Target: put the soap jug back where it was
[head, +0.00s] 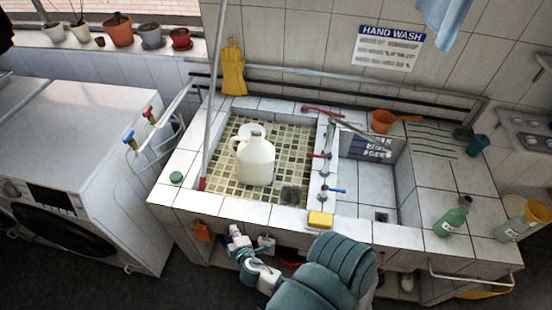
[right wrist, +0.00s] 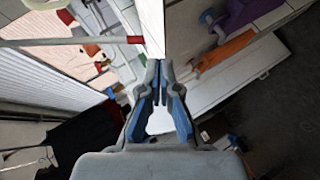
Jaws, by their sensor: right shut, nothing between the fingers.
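The white soap jug (head: 256,165) stands upright on the tiled floor of the left sink basin. My right gripper (head: 236,232) is in front of the sink's front wall, below the rim and apart from the jug. Its closed fingers also show in the right wrist view (right wrist: 159,80), with nothing between them. The jug cannot be made out in the right wrist view. My left gripper is not in view.
A yellow sponge (head: 320,219) lies on the front rim, and a green round item (head: 176,178) on the left rim. A long pole (head: 214,95) leans at the basin's left. Green bottles (head: 451,219) stand at the right. A washing machine (head: 80,160) is at the left.

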